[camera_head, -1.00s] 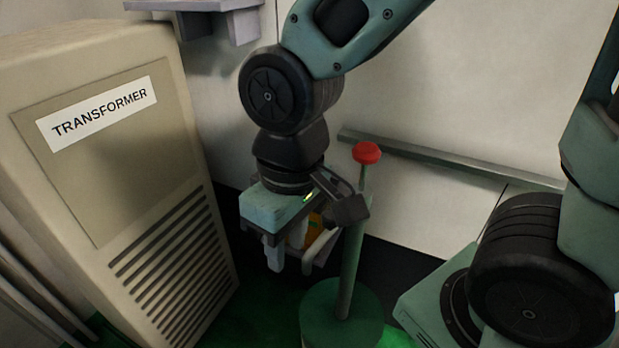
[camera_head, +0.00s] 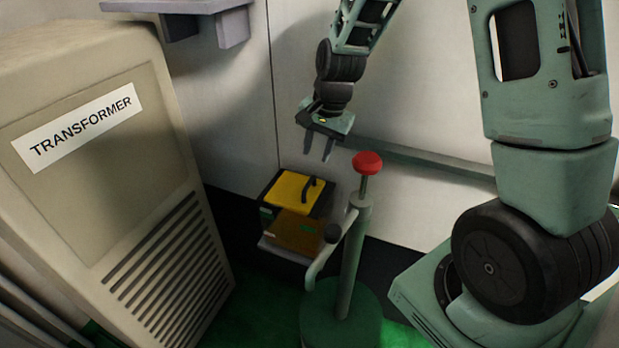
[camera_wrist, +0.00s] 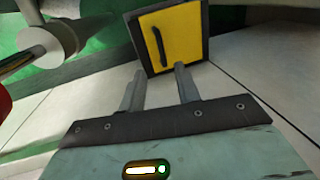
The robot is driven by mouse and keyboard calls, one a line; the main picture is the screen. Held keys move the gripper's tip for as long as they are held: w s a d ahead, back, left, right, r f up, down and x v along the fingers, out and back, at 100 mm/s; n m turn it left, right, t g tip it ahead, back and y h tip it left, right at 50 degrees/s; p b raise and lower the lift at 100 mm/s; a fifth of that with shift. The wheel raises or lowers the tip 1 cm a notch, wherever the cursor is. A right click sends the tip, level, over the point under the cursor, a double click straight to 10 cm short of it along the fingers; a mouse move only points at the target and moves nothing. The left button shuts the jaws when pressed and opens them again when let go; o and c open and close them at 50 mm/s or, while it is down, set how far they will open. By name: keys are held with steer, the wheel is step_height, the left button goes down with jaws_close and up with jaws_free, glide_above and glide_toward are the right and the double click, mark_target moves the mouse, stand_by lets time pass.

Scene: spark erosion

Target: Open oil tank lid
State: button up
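The oil tank (camera_head: 284,222) is a small box with an amber front, resting on a bracket beside the green post. Its yellow lid (camera_head: 293,187) with a black handle (camera_head: 311,189) lies shut on top. In the wrist view the yellow lid (camera_wrist: 181,43) and its dark handle (camera_wrist: 159,47) are beyond the fingertips. My gripper (camera_head: 318,158) hangs above the tank, fingers pointing down, apart from the lid. Its two fingers also show in the wrist view (camera_wrist: 158,74), spread with nothing between them.
A green post (camera_head: 353,255) with a red knob (camera_head: 367,163) stands just right of the tank. The beige transformer cabinet (camera_head: 115,180) is at the left. A grey shelf (camera_head: 185,8) is on the wall above. A rail (camera_head: 425,160) runs along the wall behind.

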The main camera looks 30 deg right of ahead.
mark_target(308, 185)
steer(key=f, duration=0.3)
steer(key=w+f, duration=0.1)
steer(key=f, duration=0.2)
steer(key=a+f, duration=0.1)
steer(key=f, duration=0.3)
steer(key=shift+w+a+p, duration=0.1)
steer(key=shift+w+p, duration=0.2)
steer(key=shift+w, duration=0.05)
steer(key=shift+r, duration=0.1)
jaws_close()
